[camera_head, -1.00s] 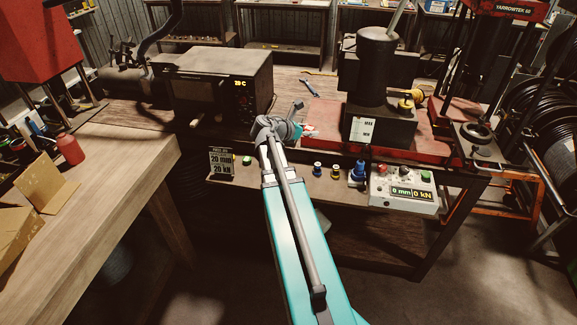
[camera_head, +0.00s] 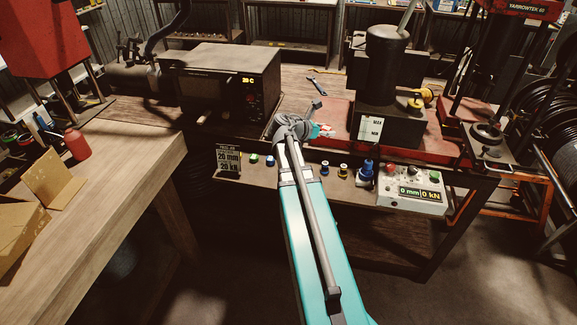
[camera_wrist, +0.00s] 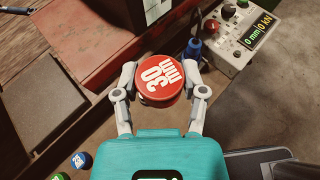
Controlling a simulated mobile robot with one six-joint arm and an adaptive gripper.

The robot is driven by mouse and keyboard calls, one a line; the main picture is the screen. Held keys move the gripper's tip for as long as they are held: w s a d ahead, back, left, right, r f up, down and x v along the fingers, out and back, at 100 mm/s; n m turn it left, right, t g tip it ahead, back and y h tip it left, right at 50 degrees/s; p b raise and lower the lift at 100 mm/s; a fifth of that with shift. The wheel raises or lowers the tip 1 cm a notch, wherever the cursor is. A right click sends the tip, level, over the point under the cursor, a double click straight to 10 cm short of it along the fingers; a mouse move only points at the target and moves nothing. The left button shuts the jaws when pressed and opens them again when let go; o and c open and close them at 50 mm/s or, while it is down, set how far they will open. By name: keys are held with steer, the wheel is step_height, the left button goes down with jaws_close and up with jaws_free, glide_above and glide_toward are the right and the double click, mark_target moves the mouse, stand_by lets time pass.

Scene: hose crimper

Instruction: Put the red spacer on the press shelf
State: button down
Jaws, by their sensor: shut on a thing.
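In the head view my gripper (camera_head: 322,130) is small and partly hidden by my arm, above the front of the press bench. The narrow shelf (camera_head: 262,176) along the bench's front carries a green spacer (camera_head: 254,158), a blue spacer (camera_head: 270,160) and other small parts. The blue spacer (camera_wrist: 82,160) and green spacer (camera_wrist: 60,177) also show in the wrist view.
A control box (camera_head: 412,188) reading 0 mm and 0 kN and a blue fitting (camera_head: 365,172) stand at the shelf's right. A sign (camera_head: 228,162) is at its left. The oven (camera_head: 218,85) and dark press cylinder (camera_head: 386,65) stand behind. A wooden table (camera_head: 100,190) is at left.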

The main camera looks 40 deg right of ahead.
steer(key=w+a+f+n+t+b, duration=0.3)
steer(key=w+a+f+b, duration=0.3)
steer(key=a+f+b, duration=0.4)
steer(key=a+t, duration=0.1)
steer(key=a, duration=0.2)
steer(key=shift+w+a+f, duration=0.15)
steer(key=shift+f, duration=0.25)
steer(key=shift+f+b, duration=0.1)
steer(key=shift+b, duration=0.2)
steer(key=w+d+f+b, duration=0.2)
steer(key=w, duration=0.1)
steer(key=w+d+f+b, duration=0.5)
steer(key=w+d, duration=0.1)
steer(key=shift+f+b, duration=0.4)
steer(key=shift+w+d+f+b, duration=0.35)
steer(key=shift+d+f+b, duration=0.1)
steer(key=shift+f+b, duration=0.1)
